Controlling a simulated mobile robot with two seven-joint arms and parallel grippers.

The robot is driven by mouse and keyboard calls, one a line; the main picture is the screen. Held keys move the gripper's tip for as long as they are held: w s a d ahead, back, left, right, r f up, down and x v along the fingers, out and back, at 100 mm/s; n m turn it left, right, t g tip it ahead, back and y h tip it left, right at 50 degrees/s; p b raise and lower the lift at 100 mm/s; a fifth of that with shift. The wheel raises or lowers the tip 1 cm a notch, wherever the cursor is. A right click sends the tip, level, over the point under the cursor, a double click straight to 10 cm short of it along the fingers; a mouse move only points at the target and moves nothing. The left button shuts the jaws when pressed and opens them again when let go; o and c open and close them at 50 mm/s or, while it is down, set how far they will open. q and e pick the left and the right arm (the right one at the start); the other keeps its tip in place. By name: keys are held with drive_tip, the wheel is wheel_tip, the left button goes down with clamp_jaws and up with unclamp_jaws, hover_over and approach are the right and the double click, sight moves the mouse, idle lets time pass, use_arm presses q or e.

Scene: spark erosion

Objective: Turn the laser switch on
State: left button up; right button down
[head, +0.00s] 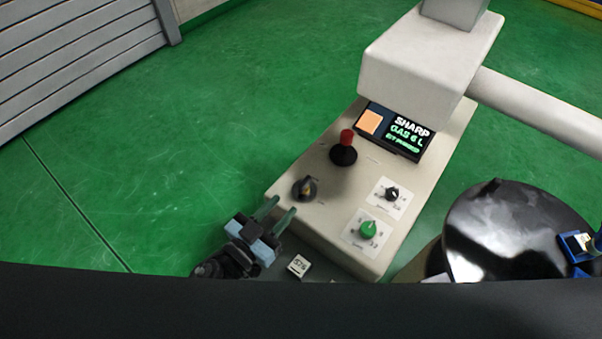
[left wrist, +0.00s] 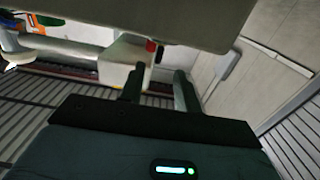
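The beige control panel (head: 330,225) stands at the centre of the head view. A black rotary switch with a yellow mark (head: 305,188) is at its left edge. It seems the likeliest laser switch, but I cannot read its label. My left gripper (head: 284,205) is just below this switch in the picture, at the panel's near left edge, apart from the switch. Its two dark green fingers are spread with nothing between them. They also show in the left wrist view (left wrist: 160,82), where the rotary switch cannot be made out.
The panel also carries a red-topped black lever (head: 345,147), a small black knob (head: 392,194), a green knob (head: 368,230) and a lit display (head: 408,134). A beige machine head (head: 430,70) overhangs its far end. A black round surface (head: 505,230) is at right. Green floor is clear at left.

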sight(299, 189)
use_arm(q)
drive_tip(key=x, duration=0.7)
drive_tip(key=shift+w+d, duration=0.1)
drive_tip(key=shift+d, duration=0.1)
clamp_jaws()
